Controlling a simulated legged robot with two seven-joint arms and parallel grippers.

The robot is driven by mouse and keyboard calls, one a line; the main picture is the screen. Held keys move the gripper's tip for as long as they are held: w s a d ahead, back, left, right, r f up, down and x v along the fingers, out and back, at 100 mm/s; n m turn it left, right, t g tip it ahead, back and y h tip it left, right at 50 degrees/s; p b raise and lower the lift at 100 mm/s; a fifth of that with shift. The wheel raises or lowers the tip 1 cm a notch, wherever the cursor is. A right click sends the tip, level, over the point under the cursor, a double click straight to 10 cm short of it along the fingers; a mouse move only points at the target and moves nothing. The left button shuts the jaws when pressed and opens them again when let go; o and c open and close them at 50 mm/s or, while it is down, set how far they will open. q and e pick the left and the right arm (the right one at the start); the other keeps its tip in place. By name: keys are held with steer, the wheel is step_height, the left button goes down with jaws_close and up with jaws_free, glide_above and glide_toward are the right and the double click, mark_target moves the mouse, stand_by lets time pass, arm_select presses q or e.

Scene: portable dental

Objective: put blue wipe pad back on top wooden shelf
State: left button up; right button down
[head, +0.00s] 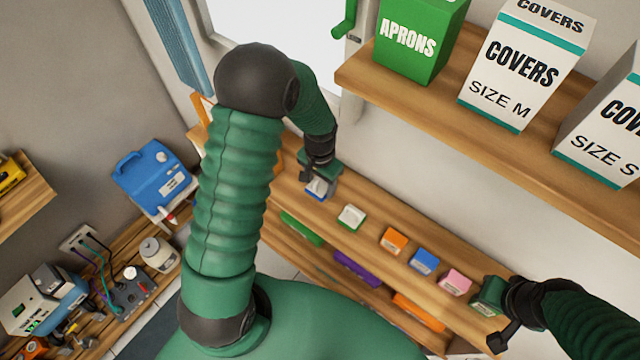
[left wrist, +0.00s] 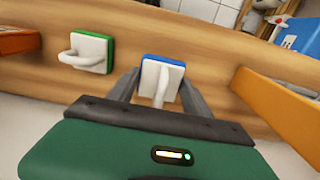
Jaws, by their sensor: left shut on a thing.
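The blue wipe pad (head: 317,190), with a white back and handle and a blue edge, is at the far left end of the top wooden shelf (head: 375,222). My left gripper (head: 318,184) is shut on it. In the left wrist view the pad (left wrist: 150,75) sits between the two grey fingers, against or just above the wood; I cannot tell whether it touches. My right gripper (head: 487,300) is at the near right end of the shelf, beside the pink pad (head: 455,281). Its fingers are too unclear to read.
A green-edged pad (head: 351,216), an orange pad (head: 393,240) and another blue pad (head: 424,261) stand along the shelf. A higher shelf (head: 440,100) carries boxes. A blue case (head: 150,175) is at left.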

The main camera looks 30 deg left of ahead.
mark_target(319, 186)
arm_select(q)
steer(key=f+p, duration=0.1)
steer(key=f, duration=0.2)
steer(key=shift+s, duration=0.3)
steer(key=shift+f, duration=0.15)
steer(key=o, duration=1.5)
steer(key=shift+w+f, duration=0.1)
steer(key=shift+w, duration=0.1)
steer(key=shift+c, duration=0.2)
steer(key=shift+s, duration=0.1)
